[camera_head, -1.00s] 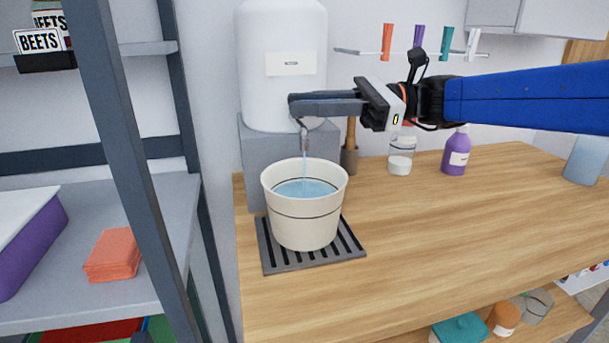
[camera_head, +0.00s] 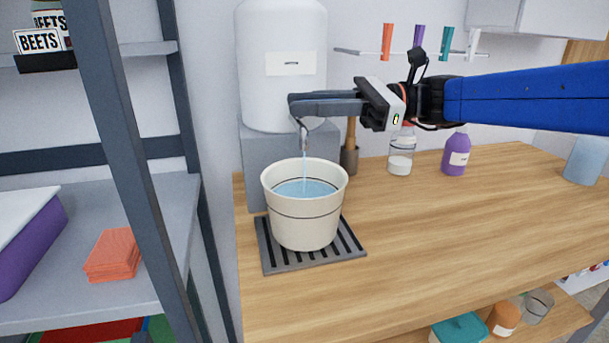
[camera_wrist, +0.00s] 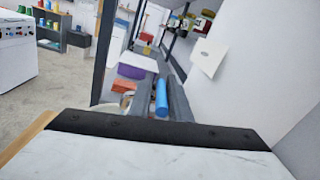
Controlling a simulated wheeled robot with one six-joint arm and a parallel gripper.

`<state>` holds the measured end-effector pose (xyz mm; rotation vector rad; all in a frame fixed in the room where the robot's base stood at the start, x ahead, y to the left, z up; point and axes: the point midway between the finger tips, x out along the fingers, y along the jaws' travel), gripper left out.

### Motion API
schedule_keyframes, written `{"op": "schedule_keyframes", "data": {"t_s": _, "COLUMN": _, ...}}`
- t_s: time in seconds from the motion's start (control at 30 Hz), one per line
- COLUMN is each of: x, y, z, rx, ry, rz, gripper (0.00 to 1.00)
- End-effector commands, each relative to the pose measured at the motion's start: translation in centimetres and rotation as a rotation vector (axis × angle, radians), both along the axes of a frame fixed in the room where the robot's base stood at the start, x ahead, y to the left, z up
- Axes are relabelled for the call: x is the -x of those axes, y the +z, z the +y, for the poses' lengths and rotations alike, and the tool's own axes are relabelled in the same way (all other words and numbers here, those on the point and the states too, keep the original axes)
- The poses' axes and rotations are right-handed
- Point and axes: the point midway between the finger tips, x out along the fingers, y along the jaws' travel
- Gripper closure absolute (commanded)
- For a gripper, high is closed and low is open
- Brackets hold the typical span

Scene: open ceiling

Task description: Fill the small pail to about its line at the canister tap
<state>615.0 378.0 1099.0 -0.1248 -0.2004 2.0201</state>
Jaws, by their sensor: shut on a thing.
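The small pail (camera_head: 305,230), cream with a dark line around its outside, stands upright on a slatted drip tray (camera_head: 275,260). The white canister (camera_head: 283,90) stands behind it on a grey block. A thin stream runs from the tap (camera_head: 304,140) into the pail. Blue water (camera_head: 304,189) lies inside, below the rim; I cannot tell exactly how its surface compares with the outer line. My gripper (camera_head: 296,105) is at the tap above the pail, shut on the tap handle, mostly hidden by the fingers. A blue bar (camera_wrist: 161,98), likely the handle, shows beside a finger in the wrist view.
A shelf rack with a dark post (camera_head: 130,150) stands close on the left, holding orange cloths (camera_head: 113,255). A clear bottle (camera_head: 401,155) and a purple bottle (camera_head: 455,155) stand behind, under my arm. The wooden counter (camera_head: 430,230) is clear to the right of the pail.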

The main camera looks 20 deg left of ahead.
Motion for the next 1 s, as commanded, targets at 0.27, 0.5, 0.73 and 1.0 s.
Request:
{"op": "schedule_keyframes", "data": {"t_s": 0.27, "x": -0.43, "y": 0.05, "z": 0.07, "rx": -0.002, "ry": -0.011, "rz": 0.000, "gripper": 1.00}}
{"op": "schedule_keyframes", "data": {"t_s": 0.5, "x": -0.47, "y": 0.02, "z": 0.10, "rx": -0.002, "ry": -0.006, "rz": 0.001, "gripper": 1.00}}
{"op": "schedule_keyframes", "data": {"t_s": 0.73, "x": -0.69, "y": 0.02, "z": 0.24, "rx": -0.003, "ry": 0.100, "rz": 0.000, "gripper": 1.00}}
{"op": "schedule_keyframes", "data": {"t_s": 1.0, "x": -0.68, "y": 0.00, "z": 0.19, "rx": -0.001, "ry": 0.122, "rz": 0.001, "gripper": 1.00}}
